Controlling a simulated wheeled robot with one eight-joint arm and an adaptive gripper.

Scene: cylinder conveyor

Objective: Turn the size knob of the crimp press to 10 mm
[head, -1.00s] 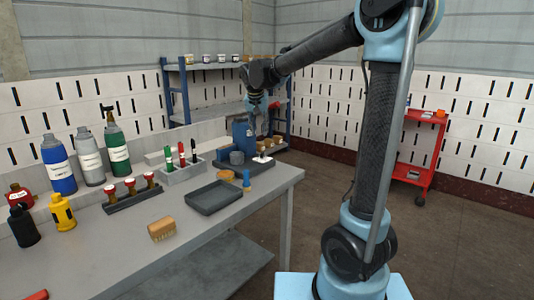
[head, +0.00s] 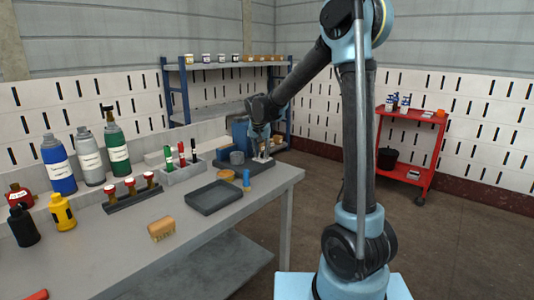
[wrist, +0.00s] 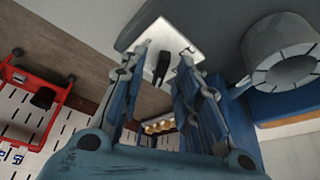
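The crimp press stands at the far end of the workbench, with a blue body (head: 239,131), a dark grey base (head: 232,166) and a grey cylinder (head: 237,157). The cylinder also shows at the right of the wrist view (wrist: 278,50). A white dial plate (wrist: 150,32) lies on the base, with a black knob (wrist: 161,68) on it. My gripper (head: 264,153) is over this plate. In the wrist view its blue fingers (wrist: 163,62) are apart, with the knob showing between them. I cannot tell whether they touch it. The dial's markings are not readable.
A dark tray (head: 214,197), an orange disc (head: 226,176) and a small blue piece (head: 246,180) lie near the press. A holder (head: 183,172) with several markers stands left of it. A red cart (head: 408,115) is at the right, across clear floor.

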